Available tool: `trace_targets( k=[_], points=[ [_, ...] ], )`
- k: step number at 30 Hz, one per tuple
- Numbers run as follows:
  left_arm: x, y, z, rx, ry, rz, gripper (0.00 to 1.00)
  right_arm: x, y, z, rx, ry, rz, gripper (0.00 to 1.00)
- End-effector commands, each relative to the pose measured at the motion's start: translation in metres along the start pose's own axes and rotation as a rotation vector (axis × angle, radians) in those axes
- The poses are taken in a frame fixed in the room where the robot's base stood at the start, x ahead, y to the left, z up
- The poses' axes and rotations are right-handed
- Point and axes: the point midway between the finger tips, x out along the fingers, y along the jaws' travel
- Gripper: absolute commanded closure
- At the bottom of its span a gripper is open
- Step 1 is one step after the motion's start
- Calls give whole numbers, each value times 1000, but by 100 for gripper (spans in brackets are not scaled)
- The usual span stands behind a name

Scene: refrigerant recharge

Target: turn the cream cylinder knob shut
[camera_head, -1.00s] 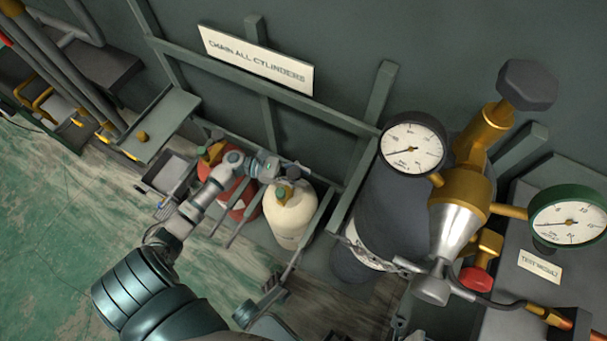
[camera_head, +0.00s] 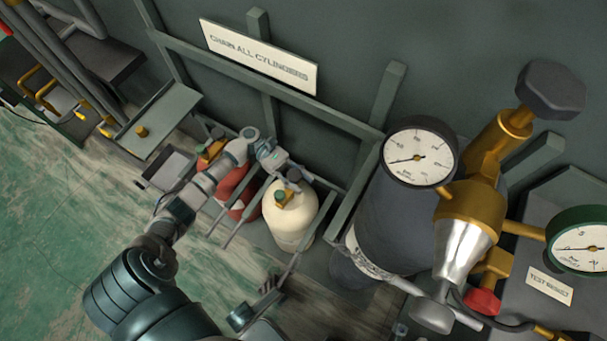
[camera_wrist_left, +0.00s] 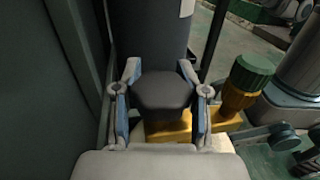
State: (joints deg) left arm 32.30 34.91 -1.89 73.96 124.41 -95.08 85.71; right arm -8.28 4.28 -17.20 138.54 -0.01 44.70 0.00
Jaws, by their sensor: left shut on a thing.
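The cream cylinder (camera_head: 290,222) stands upright at the rack in the head view. Its dark knob (camera_head: 294,174) tops a brass valve with a green cap (camera_head: 280,197). My left gripper (camera_head: 284,171) reaches it from the left. In the left wrist view, the left gripper (camera_wrist_left: 160,84) has one finger on each side of the dark knob (camera_wrist_left: 163,92) and is shut on it. The green cap (camera_wrist_left: 254,71) shows to the right of the knob. My right gripper (camera_head: 256,302) is low in the head view, apart from the cylinder; its jaw state is unclear.
A red cylinder (camera_head: 236,190) stands left of the cream one, partly behind my left arm. A large dark grey cylinder (camera_head: 390,220) with gauges (camera_head: 420,158) stands to the right. Rack rails (camera_head: 345,118) run behind them. Open green floor (camera_head: 60,220) lies to the left.

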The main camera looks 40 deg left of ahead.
Motion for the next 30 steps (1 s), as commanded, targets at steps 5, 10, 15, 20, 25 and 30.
trace_targets(
  k=[5, 10, 15, 20, 25, 30],
  points=[
    [-3, 4, 5, 7, -1, -21, 94, 0, 0, 1, 0, 2, -1, 60],
    [-2, 4, 5, 8, -1, -30, 94, 0, 0, 1, 0, 2, -3, 60],
    [-2, 3, 6, 8, -1, -31, 94, 1, 0, 0, 0, 3, -6, 60],
    [-2, 3, 6, 9, -1, -31, 44, 0, 0, 0, 0, 3, -8, 60],
    [-1, 2, 4, 6, -1, -37, 44, 0, 0, 0, 0, 3, -8, 60],
    [0, 0, 6, 5, 1, -40, 44, 1, 0, -4, -1, 12, -10, 60]
  ],
)
